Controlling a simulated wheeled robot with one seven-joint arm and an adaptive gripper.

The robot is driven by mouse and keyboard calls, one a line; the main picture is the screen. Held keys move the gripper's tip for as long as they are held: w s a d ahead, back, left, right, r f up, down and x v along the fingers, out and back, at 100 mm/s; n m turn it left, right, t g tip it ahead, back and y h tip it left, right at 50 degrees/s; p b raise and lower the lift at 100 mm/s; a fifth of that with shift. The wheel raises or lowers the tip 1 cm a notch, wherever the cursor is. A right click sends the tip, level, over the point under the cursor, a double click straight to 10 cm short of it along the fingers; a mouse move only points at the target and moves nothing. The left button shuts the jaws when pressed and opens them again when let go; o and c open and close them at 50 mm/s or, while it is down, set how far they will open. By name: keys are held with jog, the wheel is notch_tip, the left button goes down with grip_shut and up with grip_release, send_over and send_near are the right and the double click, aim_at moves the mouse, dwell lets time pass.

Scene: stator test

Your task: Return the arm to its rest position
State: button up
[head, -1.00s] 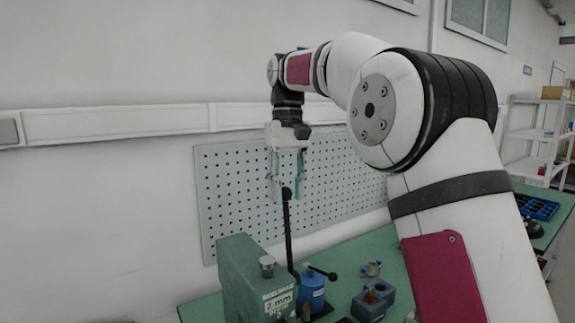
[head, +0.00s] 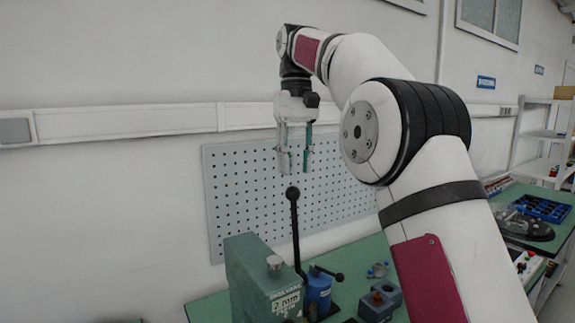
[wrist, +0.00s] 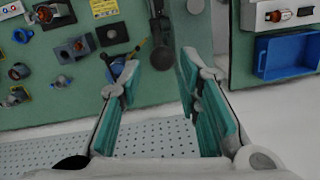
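My gripper (head: 294,160) hangs pointing down in the head view, in front of the pegboard and above the black lever knob. Its teal-padded fingers are apart, with nothing between them. In the wrist view my gripper (wrist: 160,90) also shows open and empty, with the green bench beyond the fingers. My arm (head: 400,130) reaches up from the lower right and bends over toward the left.
A green press (head: 255,280) with a tall black lever (head: 294,225) stands below my gripper. A blue cylinder (head: 318,292) and a dark fixture block (head: 380,300) stand beside it. The pegboard (head: 235,190) is behind. A blue bin (wrist: 288,55) shows in the wrist view.

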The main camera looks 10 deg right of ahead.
jog(key=shift+s+r, duration=0.25)
jog(key=shift+s, duration=0.05)
jog(key=s+t, duration=0.4)
jog(key=s, duration=1)
jog(key=s+d+f+m+t, duration=0.1)
jog(key=s+d+f+t, duration=0.1)
jog(key=s+f, duration=1.3)
jog(key=shift+s+d+t, duration=0.25)
jog(key=shift+s+t, duration=0.25)
jog(key=shift+s, duration=0.4)
